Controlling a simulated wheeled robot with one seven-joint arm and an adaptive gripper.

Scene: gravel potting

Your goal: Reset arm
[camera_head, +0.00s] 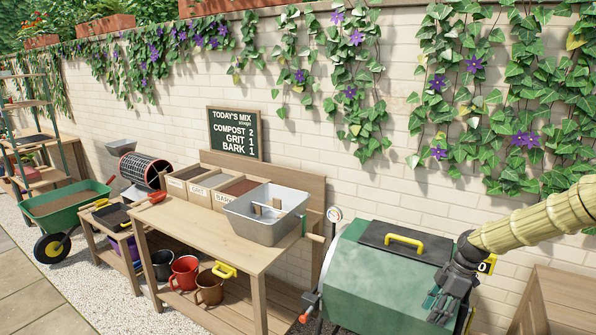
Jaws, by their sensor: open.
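My arm comes in from the right edge, and my gripper (436,303) hangs fingers down at the lower right, in front of the right end of the green drum (385,265). The gripper is open and I see nothing held in it. The frame does not show whether the fingers touch the drum.
A wooden potting bench (200,236) bears the compartment bins (198,195) and a metal mixing tub (290,222) with a side crank. A chalkboard (234,132) stands behind. A green wheelbarrow (55,212) is at the left. A wooden bench (562,300) stands at the lower right.

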